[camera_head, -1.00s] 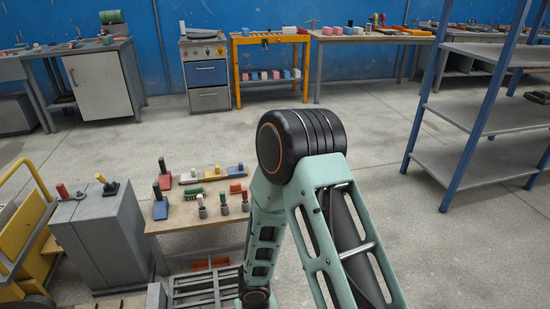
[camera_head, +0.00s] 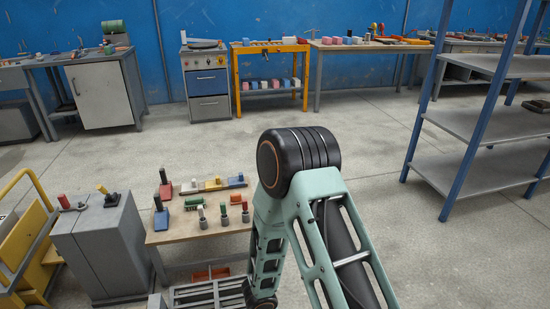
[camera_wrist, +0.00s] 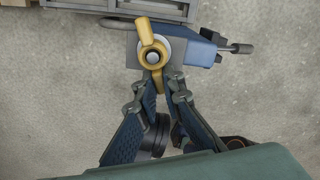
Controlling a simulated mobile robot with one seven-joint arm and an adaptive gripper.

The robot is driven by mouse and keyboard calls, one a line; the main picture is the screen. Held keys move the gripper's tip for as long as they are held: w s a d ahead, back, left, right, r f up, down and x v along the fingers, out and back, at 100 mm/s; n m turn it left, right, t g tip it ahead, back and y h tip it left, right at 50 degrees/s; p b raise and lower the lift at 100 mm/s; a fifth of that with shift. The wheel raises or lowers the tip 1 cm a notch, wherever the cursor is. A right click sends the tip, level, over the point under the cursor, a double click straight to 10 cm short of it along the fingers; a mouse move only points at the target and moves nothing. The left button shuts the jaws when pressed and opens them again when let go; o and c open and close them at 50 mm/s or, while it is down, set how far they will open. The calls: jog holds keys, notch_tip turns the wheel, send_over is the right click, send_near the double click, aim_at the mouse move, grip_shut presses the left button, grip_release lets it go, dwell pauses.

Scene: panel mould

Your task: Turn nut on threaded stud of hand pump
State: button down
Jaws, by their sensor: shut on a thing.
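In the wrist view, a yellow winged nut (camera_wrist: 147,27) sits around the round grey end of the threaded stud (camera_wrist: 153,57). One wing points up and the other points down between my fingers. My gripper (camera_wrist: 157,88) is shut on the lower wing of the nut, with its two dark blue fingers coming up from below. The hand pump (camera_wrist: 198,46) is a blue and grey body behind and right of the nut, with a grey rod to the right. My gripper, the nut and the pump cannot be made out in the head view.
A grey slatted frame (camera_wrist: 155,8) lies just above the pump in the wrist view. In the head view, a low wooden table (camera_head: 165,236) with several small tools stands left of my arm. A grey cabinet (camera_head: 105,255) is further left. Shelving (camera_head: 480,170) stands right; open floor lies between.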

jog(key=shift+w+d+r+n+p, duration=0.15)
jog(key=shift+w+d+n+p, duration=0.1)
jog(key=shift+n+p, duration=0.65)
jog(key=shift+w+d+n, duration=0.1)
jog(key=shift+n, duration=0.6)
jog(key=c, duration=2)
grip_release()
jog(key=shift+f, duration=0.2)
jog(key=shift+r, duration=0.15)
jog(key=shift+r, duration=5.85)
